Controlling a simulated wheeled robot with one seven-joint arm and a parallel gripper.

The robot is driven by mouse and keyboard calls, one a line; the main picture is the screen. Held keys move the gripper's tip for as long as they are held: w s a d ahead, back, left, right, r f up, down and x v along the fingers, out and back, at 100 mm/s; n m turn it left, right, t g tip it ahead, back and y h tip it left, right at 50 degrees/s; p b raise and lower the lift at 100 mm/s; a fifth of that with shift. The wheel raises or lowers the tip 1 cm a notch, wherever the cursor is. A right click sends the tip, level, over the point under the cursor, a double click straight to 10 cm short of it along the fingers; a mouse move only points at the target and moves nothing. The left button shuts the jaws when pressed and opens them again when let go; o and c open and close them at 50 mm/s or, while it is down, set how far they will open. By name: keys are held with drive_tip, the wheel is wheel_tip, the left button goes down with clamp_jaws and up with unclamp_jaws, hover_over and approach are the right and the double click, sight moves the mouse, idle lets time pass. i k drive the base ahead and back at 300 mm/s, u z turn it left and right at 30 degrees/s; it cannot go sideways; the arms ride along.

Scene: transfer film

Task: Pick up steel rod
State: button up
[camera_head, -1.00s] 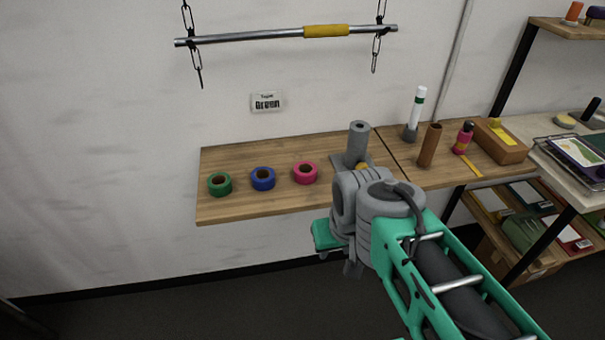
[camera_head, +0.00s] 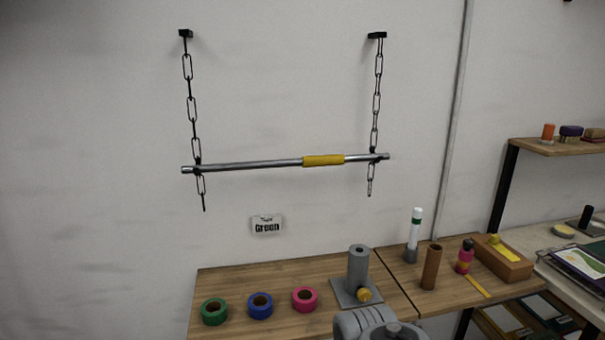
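The steel rod (camera_head: 250,165) hangs nearly level in front of the white wall, held near each end by a black chain (camera_head: 376,100). A yellow sleeve (camera_head: 323,160) wraps it right of its middle. Only a grey joint of my arm shows at the bottom edge. My gripper is out of view below the frame, so its fingers cannot be seen.
On the wooden shelf (camera_head: 230,285) below the rod lie green (camera_head: 214,311), blue (camera_head: 260,305) and pink (camera_head: 304,299) tape rolls. A grey upright cylinder (camera_head: 358,268), a brown tube (camera_head: 431,267) and a white-and-green tube (camera_head: 414,235) stand rightward.

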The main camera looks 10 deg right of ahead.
sight(315, 161)
drive_tip(key=u, duration=0.05)
drive_tip(key=i, duration=0.75)
drive_tip(key=u, duration=1.15)
